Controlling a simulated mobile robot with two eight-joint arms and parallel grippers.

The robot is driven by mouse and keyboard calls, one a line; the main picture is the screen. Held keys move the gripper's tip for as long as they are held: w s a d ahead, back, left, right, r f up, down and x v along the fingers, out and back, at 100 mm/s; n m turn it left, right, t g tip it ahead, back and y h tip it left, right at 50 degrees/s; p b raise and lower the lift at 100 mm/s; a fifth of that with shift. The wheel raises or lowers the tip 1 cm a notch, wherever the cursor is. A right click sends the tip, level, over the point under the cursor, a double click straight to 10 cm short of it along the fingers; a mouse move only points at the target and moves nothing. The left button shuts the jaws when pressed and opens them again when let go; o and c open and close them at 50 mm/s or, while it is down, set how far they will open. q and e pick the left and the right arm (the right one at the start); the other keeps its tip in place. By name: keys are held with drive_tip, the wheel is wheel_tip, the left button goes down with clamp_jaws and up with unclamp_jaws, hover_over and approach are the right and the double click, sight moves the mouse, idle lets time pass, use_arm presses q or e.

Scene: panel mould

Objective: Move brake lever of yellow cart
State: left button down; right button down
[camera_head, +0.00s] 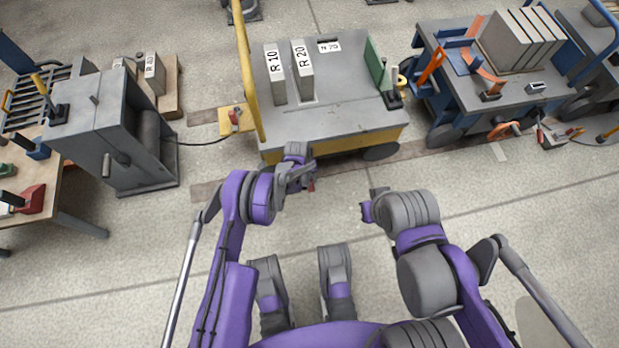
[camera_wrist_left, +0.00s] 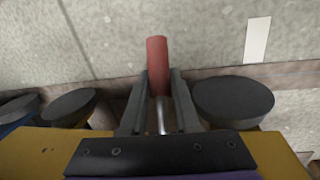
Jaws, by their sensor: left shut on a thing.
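The yellow cart (camera_head: 340,143) stands ahead of me, with a grey top and a yellow frame; its yellow edge also shows in the left wrist view (camera_wrist_left: 35,150). The brake lever (camera_wrist_left: 157,55) has a red grip and a thin metal shaft and sticks out from the cart's edge between two dark wheels. My left gripper (camera_head: 306,186) is at the cart's near side. In the left wrist view its two fingers (camera_wrist_left: 160,78) are shut on the lever, with the red end reaching past the fingertips. My right gripper (camera_head: 369,205) is apart from the cart, its jaws too small to read.
Panels marked R 10 (camera_head: 275,74) and R 20 (camera_head: 302,70) stand on the cart. A grey machine (camera_head: 110,125) stands at left beside a wooden table (camera_head: 50,185). A blue cart (camera_head: 500,95) stands at right. The floor between me and the yellow cart is clear.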

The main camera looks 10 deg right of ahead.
sight(310, 180)
idle(0.8)
use_arm(q)
drive_tip(key=r+g, duration=0.2)
drive_tip(key=g, duration=0.1)
drive_tip(key=shift+s+r+g, duration=0.15)
drive_tip(key=shift+s+g, duration=0.15)
drive_tip(key=shift+s, duration=0.05)
drive_tip(key=shift+s+r+n+g, duration=0.2)
drive_tip(key=shift+r+n+g, duration=0.1)
drive_tip(key=shift+r+g, duration=0.6)
drive_tip(key=shift+f, duration=0.15)
drive_tip(key=c, duration=0.7)
unclamp_jaws()
drive_tip(key=shift+o, duration=0.2)
wheel_tip(310, 180, up, 10)
drive_tip(key=p, duration=0.2)
drive_tip(key=shift+p, duration=0.35)
